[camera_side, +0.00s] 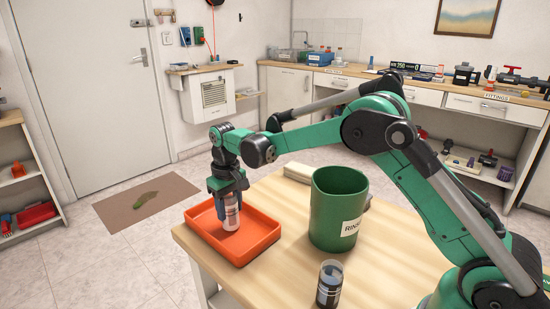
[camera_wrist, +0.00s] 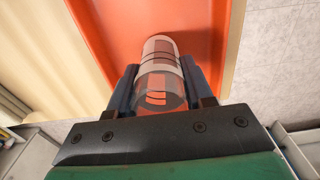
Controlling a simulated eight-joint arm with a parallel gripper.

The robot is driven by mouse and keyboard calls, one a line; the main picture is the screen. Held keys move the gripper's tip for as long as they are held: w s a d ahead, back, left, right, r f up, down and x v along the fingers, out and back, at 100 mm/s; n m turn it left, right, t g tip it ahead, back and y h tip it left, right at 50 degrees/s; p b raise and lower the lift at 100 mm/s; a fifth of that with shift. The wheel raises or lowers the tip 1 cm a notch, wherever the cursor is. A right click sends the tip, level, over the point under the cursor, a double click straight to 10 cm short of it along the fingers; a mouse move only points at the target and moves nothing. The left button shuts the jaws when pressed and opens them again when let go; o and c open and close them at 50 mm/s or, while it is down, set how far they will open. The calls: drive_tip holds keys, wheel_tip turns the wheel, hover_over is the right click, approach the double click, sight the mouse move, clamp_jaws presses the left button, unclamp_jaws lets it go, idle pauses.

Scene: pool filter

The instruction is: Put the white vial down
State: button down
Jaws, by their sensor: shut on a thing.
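The white vial (camera_side: 231,222) is upright between the fingers of my gripper (camera_side: 230,203), with its lower end inside the orange tray (camera_side: 262,246). In the wrist view, the vial (camera_wrist: 160,55) shows a clear body with a white band and dark and red markings, and blue fingers (camera_wrist: 160,88) press on both its sides. The orange tray floor (camera_wrist: 105,30) fills the view beyond it. The vial's base is low over the tray floor; I cannot tell whether it touches.
A green bin (camera_side: 332,215) labelled RIN... stands on the wooden table right of the tray. Bare tabletop (camera_side: 270,290) lies between the tray and the jar. The tray sits at the table's left edge.

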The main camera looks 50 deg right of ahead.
drive_tip(key=shift+f, duration=0.35)
drive_tip(key=shift+c, duration=1.3)
unclamp_jaws()
drive_tip(key=shift+r, duration=2.8)
